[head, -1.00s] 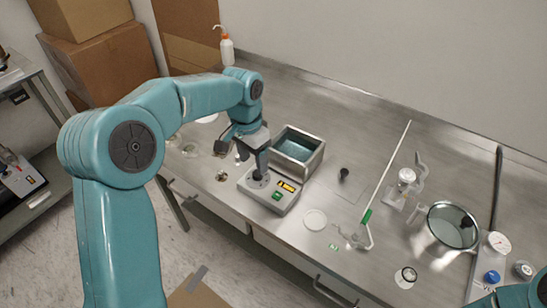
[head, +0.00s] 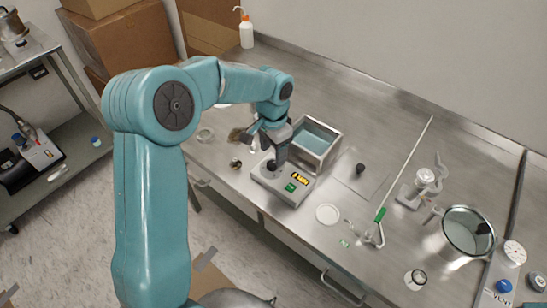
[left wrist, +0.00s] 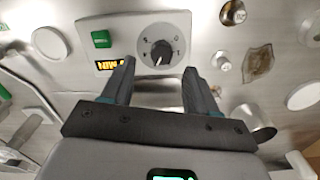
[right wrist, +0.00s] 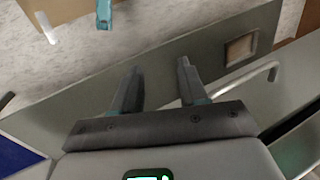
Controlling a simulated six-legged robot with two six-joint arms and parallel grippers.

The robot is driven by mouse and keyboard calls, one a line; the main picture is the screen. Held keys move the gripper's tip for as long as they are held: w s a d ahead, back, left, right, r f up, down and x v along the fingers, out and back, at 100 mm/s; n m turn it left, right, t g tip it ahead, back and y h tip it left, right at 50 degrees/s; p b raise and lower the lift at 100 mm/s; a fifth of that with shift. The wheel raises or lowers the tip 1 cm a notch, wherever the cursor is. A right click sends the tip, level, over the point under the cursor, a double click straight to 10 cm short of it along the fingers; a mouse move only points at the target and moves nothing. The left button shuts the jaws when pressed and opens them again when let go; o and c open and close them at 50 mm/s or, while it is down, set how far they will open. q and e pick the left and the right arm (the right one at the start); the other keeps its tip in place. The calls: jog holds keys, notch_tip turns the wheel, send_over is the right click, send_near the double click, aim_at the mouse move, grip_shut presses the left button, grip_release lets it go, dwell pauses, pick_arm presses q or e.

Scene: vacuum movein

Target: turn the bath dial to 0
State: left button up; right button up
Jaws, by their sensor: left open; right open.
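The bath (head: 325,152) is a steel tank of water with a grey control box (head: 290,196) at its front. In the left wrist view the dial (left wrist: 160,52) is a dark round knob on the box's pale panel, beside an amber display (left wrist: 108,65) and a green button (left wrist: 101,39). The display's text is too small to read surely. My left gripper (left wrist: 159,68) is open, pointing down at the panel, its fingers on either side of the dial's near side and apart from it. My right gripper (right wrist: 158,68) is open and empty, away from the bath.
A squeeze bottle (head: 246,35) stands at the back. The right wrist view shows a drawer handle (right wrist: 245,82).

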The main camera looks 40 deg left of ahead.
aim_at(272, 164)
pick_arm(q)
jog(key=f, duration=0.3)
jog(key=shift+s+a+f, duration=0.25)
jog(key=shift+s+f, duration=0.1)
jog(key=shift+f, duration=0.25)
jog(key=shift+w+d+f, duration=0.25)
jog(key=shift+w, duration=0.15)
jog(key=shift+s+a+r, duration=0.1)
jog(key=shift+s+a, duration=0.05)
jog(key=shift+s, duration=0.1)
jog(key=shift+c, duration=0.9)
jog(key=shift+s, duration=0.1)
jog(key=c, duration=0.9)
jog(key=shift+o, duration=0.2)
